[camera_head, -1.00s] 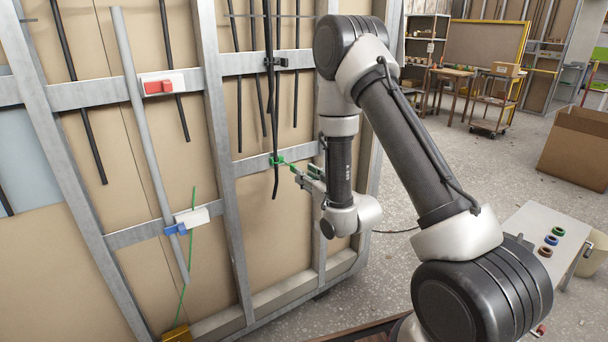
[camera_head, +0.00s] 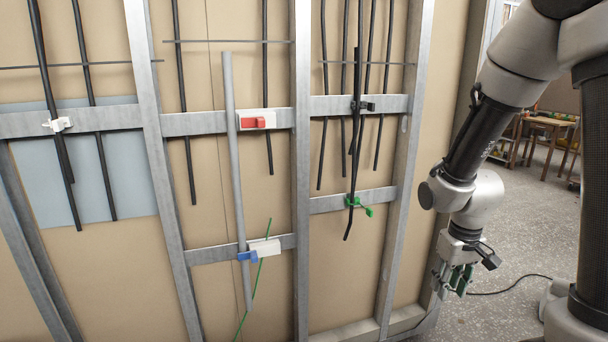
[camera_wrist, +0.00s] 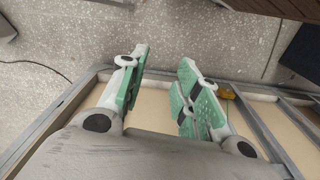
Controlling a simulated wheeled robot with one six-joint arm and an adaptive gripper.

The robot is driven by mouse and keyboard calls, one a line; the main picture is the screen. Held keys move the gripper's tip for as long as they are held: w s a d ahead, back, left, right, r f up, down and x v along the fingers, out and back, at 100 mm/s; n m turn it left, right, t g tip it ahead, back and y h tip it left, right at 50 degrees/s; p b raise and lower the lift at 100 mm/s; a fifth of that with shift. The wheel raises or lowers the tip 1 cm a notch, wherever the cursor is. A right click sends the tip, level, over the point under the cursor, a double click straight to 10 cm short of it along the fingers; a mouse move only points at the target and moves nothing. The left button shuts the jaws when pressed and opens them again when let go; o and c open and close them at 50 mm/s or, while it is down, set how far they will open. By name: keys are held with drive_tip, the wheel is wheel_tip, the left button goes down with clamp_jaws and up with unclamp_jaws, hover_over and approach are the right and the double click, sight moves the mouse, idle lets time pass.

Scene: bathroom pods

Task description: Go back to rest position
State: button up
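My gripper (camera_head: 453,284) hangs low at the right, fingers downward, beside the right end of the metal-framed wall panel. In the wrist view my gripper (camera_wrist: 163,88) shows two green-padded fingers spread apart with nothing between them, so it is open. The fingers are over the lower frame edge and the speckled floor. A green clip (camera_head: 360,205) sits on a horizontal metal rail of the panel, at a hanging black cable (camera_head: 356,150). My gripper is apart from it, below and to the right.
The metal-framed panel (camera_head: 300,190) fills the left and middle. A black cable (camera_head: 515,285) lies on the floor at right. A table (camera_head: 550,122) stands behind.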

drive_tip(key=s+d+r+m+t, duration=0.1)
drive_tip(key=s+r+t, duration=0.1)
drive_tip(key=s+r, duration=0.4)
drive_tip(key=s+d+r+t, duration=0.1)
drive_tip(key=s+r, duration=0.6)
drive_tip(key=r, duration=0.8)
drive_tip(key=shift+s+d+r+m+t, duration=0.2)
drive_tip(key=shift+d+r+m+t, duration=0.2)
drive_tip(key=shift+d, duration=0.15)
